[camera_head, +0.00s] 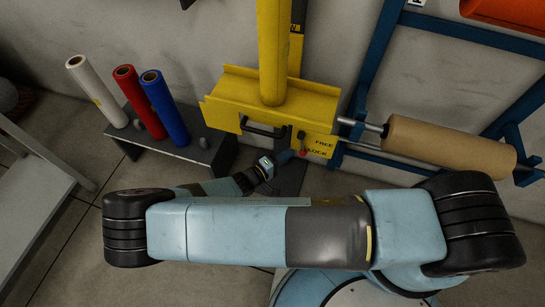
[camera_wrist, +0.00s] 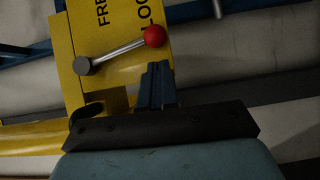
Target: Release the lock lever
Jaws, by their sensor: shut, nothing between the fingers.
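The lock lever is a grey metal bar with a red ball knob (camera_wrist: 154,37). Its pivot is on a yellow plate (camera_wrist: 68,45) marked FREE and LOCK. In the head view the red knob (camera_head: 303,152) hangs down beside the word LOCK, under the pivot. My gripper (camera_wrist: 157,66) is shut and empty, its fingertips close to the knob with a small gap visible in the wrist view. In the head view my gripper (camera_head: 287,156) is just left of the knob; its tips are small and dark there.
The yellow machine (camera_head: 245,90) has a tall yellow post and a dark bar handle. Right of it, a brown roll (camera_head: 445,145) sits on a blue frame. A grey wall is behind.

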